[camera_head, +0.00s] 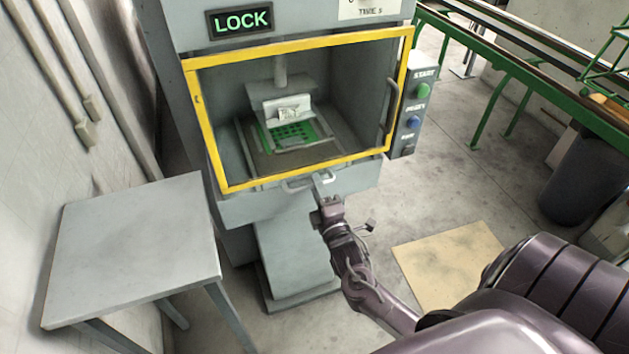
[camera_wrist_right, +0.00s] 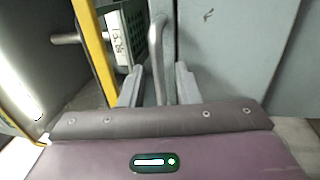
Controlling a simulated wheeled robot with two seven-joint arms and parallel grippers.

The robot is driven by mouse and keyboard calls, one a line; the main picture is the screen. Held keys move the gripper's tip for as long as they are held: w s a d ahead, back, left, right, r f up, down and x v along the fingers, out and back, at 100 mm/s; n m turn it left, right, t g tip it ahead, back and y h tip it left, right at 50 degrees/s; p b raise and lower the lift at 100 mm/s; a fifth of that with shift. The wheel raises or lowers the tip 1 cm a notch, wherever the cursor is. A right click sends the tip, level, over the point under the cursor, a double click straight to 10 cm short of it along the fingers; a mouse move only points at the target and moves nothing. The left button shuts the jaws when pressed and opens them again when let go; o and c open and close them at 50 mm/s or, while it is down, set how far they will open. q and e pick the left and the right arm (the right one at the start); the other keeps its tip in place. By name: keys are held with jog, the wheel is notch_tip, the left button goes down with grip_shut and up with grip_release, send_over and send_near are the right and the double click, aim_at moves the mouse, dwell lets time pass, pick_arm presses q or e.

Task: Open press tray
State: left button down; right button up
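The press (camera_head: 235,205) is a grey cabinet with a yellow-framed window. Behind the window, a green board (camera_head: 300,134) lies under the press head, and a white labelled block (camera_head: 287,112) sits above it. The tray handle (camera_head: 296,184) is a pale bar on the front below the yellow frame. My right gripper (camera_head: 323,180) is at the right end of this handle. In the right wrist view, the handle bar (camera_wrist_right: 157,52) stands between the two spread fingers of the gripper (camera_wrist_right: 158,88), with gaps visible on both sides. My left gripper is not in view.
A lit LOCK sign (camera_head: 241,21) is above the window. A control box (camera_head: 413,115) with buttons is on the press's right side. A grey table (camera_head: 130,245) stands at the left. A cardboard sheet (camera_head: 448,262) lies on the floor, and a dark bin (camera_head: 580,175) stands right.

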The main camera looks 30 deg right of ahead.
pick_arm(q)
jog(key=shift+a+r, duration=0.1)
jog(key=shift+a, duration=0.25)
pick_arm(e)
jog(key=shift+w+d+r, duration=0.15)
jog(key=shift+w, duration=0.5)
grip_shut()
